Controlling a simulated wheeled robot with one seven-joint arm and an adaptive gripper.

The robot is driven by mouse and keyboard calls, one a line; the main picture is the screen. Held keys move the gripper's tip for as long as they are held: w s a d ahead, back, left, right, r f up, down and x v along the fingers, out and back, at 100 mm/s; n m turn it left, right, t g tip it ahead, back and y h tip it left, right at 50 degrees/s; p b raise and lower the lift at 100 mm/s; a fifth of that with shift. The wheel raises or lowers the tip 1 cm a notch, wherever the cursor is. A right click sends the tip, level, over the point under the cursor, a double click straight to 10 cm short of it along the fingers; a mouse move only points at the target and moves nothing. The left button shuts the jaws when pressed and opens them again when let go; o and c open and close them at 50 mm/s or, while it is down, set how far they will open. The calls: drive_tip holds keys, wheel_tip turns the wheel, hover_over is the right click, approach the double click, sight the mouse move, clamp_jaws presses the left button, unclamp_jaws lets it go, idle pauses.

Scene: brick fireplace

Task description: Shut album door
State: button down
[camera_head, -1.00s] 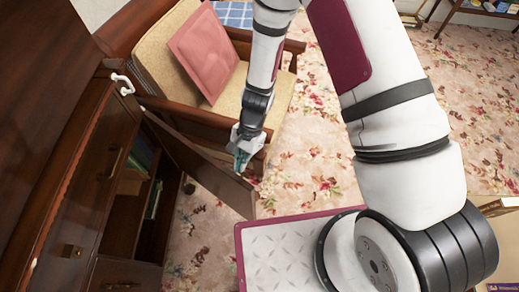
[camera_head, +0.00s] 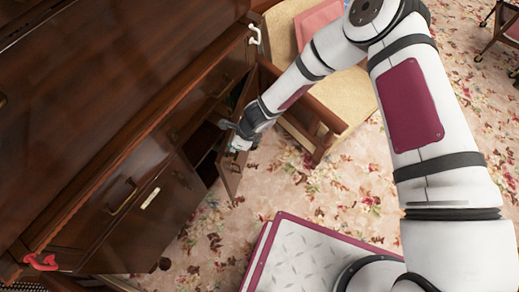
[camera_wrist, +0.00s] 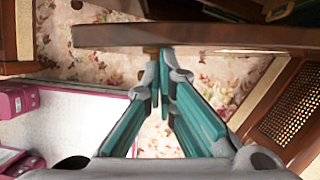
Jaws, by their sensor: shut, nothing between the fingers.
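The brown wooden cabinet door (camera_head: 232,165) stands partly open beside the dark cabinet compartment. In the wrist view the door (camera_wrist: 230,36) shows as a dark bar across the top, just beyond my fingertips. My gripper (camera_head: 236,148) is at the door's outer side, close to it. In the wrist view my gripper (camera_wrist: 165,72) has its teal fingers together with nothing held. The fingertips look against or very near the door; I cannot tell which. The inside of the compartment (camera_head: 203,143) is mostly dark and partly hidden.
The wooden cabinet (camera_head: 110,130) fills the left side. An armchair with a tan seat (camera_head: 335,90) and pink cushion (camera_head: 319,20) stands behind the door, its wooden arm close to my arm. Floral carpet (camera_head: 290,187) lies open between chair and cabinet.

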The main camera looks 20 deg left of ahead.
drive_tip(key=a+m+t, duration=0.1)
drive_tip(key=a+m, duration=0.1)
drive_tip(key=a, duration=0.6)
drive_tip(key=shift+s, duration=0.35)
drive_tip(key=shift+d, duration=0.15)
